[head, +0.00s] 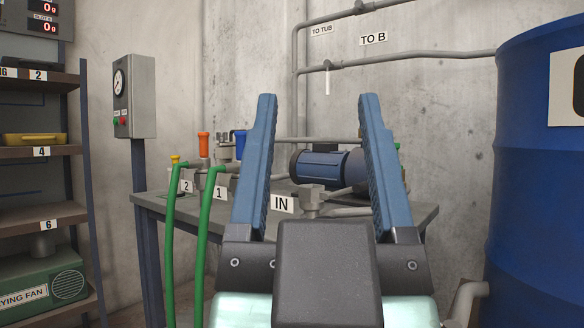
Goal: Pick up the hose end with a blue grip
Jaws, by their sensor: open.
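My gripper (316,98) is open in the middle of the head view, its two blue fingers pointing up and apart with nothing between them. A small blue upright piece (240,137) shows just left of the left finger, above the bench, and is partly hidden by that finger. It may be the blue grip; I cannot tell whether a hose joins it. An orange-topped upright piece (203,144) and a smaller yellow-topped one (175,160) stand to its left. Two green hoses (205,230) arch at the bench's left end and hang down in front of it.
A grey bench (155,200) carries a blue motor pump (323,166) and pipes, with labels 2, 1 and IN. A large blue drum (530,190) stands at the right. A gauge box (134,95) on a post and a shelf rack (86,160) stand at the left.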

